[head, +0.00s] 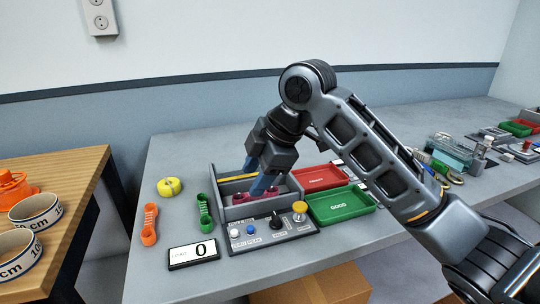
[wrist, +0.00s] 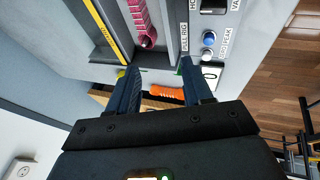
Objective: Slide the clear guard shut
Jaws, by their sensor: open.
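The pull rig (head: 228,212) is a grey open-topped box on the bench, with a magenta strap (head: 243,198) lying inside. It also shows at the top of the wrist view, with the magenta strap (wrist: 145,22). I cannot clearly make out the clear guard. A yellow strip (head: 238,178) runs along the rig's back part, and shows in the wrist view (wrist: 108,30); I cannot tell if it belongs to the guard. My gripper (head: 256,180) is over the rig, pointing down, its blue fingers apart with nothing seen between them. Its fingers also show in the wrist view (wrist: 158,70).
A control panel (head: 272,230) with knobs fronts the rig. Right of it are a red tray (head: 318,177) and a green tray (head: 340,204). To the left are a green strap (head: 204,214), an orange strap (head: 149,225), a yellow roll (head: 170,187) and a display (head: 194,252).

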